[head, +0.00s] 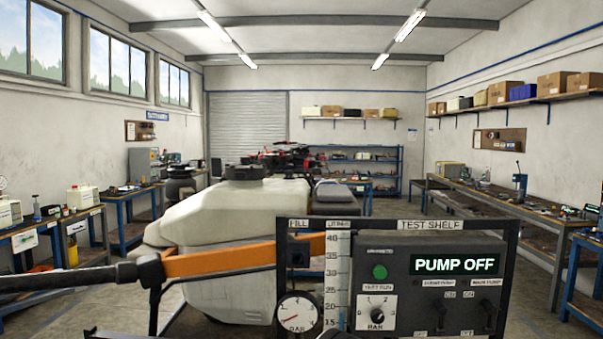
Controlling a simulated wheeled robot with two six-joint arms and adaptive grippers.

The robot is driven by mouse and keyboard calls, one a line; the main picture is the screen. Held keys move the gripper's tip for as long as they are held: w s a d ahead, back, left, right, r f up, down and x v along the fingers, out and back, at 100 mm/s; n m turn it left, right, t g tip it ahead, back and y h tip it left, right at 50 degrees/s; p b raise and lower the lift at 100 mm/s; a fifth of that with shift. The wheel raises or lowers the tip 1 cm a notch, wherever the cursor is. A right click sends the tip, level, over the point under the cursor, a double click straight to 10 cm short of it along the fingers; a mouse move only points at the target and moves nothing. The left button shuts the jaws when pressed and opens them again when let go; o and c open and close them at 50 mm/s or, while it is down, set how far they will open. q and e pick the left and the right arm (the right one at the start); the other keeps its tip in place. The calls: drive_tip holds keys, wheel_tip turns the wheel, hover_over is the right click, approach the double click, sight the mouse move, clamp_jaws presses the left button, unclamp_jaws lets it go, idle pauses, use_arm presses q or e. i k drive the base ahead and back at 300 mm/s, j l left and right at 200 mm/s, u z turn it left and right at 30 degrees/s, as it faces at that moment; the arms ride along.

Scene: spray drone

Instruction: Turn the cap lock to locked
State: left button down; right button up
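A large off-white tank (215,215) stands in front of me, left of centre. A dark round cap (244,172) sits on top of the tank. The cap is small here and seen almost edge-on, so I cannot make out a lock on it or which way it is set. Neither of my grippers is in view.
An orange boom (220,261) with a black end crosses in front of the tank. A test shelf panel (425,290) at front right reads PUMP OFF, with a green button, knob and switches. A pressure gauge (297,312) is beside it. Workbenches (500,205) line both walls.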

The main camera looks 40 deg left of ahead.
sight(244, 160)
drive_tip(key=i+l+z, duration=0.55)
drive_tip(key=i+z, duration=0.2)
drive_tip(key=i, duration=0.15)
drive_tip(key=i+z, duration=0.75)
drive_tip(key=i, duration=0.2)
drive_tip(key=i+u, duration=0.2)
drive_tip(key=i, duration=0.3)
drive_tip(key=i+l+u, duration=0.2)
drive_tip(key=i, duration=0.25)
drive_tip(key=i+u, duration=0.25)
drive_tip(key=i, duration=0.25)
drive_tip(key=i+j+u, duration=0.2)
drive_tip(key=u, duration=0.25)
drive_tip(key=i+u, duration=0.75)
drive_tip(key=u, duration=0.15)
drive_tip(key=i+l+u, duration=0.1)
drive_tip(key=i+u, duration=0.85)
drive_tip(key=i+l+u, duration=0.1)
drive_tip(key=i+u, duration=0.35)
drive_tip(key=i+l+u, duration=0.25)
drive_tip(key=i+u, duration=0.45)
drive_tip(key=u, duration=0.25)
drive_tip(key=i+l+u, duration=0.2)
drive_tip(key=u, duration=0.3)
drive_tip(key=i+l+u, duration=0.2)
drive_tip(key=u, duration=0.25)
drive_tip(key=i+l+u, duration=0.15)
drive_tip(key=u, duration=0.3)
drive_tip(key=l, duration=0.1)
